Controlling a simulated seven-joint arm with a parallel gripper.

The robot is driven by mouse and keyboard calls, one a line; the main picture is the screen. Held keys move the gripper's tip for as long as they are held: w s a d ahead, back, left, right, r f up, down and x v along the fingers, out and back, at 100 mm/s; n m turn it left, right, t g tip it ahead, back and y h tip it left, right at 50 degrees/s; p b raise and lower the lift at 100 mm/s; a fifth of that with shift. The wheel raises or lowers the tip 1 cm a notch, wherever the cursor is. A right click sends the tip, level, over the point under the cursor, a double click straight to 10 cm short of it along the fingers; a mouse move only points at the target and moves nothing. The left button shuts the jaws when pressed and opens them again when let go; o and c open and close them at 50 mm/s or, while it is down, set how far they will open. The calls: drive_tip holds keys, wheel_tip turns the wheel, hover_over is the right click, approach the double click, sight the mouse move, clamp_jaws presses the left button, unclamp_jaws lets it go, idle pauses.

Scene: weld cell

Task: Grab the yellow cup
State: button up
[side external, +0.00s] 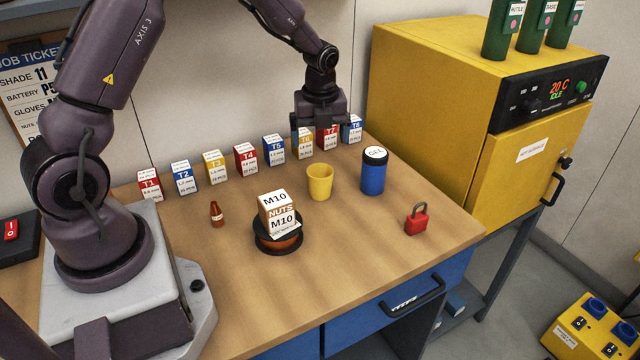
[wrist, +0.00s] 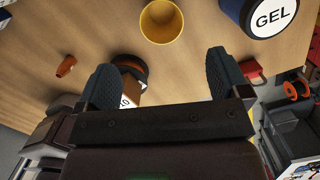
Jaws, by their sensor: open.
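The yellow cup (side external: 320,182) stands upright on the wooden bench, between the M10 nuts box and the blue GEL can. In the wrist view the cup (wrist: 161,21) is at the top, beyond my fingertips, with its open mouth showing. My gripper (side external: 321,125) is above the back of the bench, near the row of small boxes, higher than the cup and apart from it. In the wrist view its two dark fingers (wrist: 161,78) are spread wide with nothing between them.
The blue GEL can (side external: 373,172) stands right of the cup. The M10 nuts box (side external: 278,212) sits on a black-and-orange spool (side external: 278,240) to the left. Bench front is clear.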

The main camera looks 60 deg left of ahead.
sight(320, 180)
drive_tip(key=shift+m, duration=0.3)
drive_tip(key=f, duration=0.4)
drive_tip(key=a+f, duration=0.1)
drive_tip(key=f, duration=0.8)
drive_tip(key=shift+w+a, duration=0.15)
drive_tip(key=shift+w, duration=0.25)
drive_tip(key=shift+r, duration=0.1)
drive_tip(key=c, duration=1)
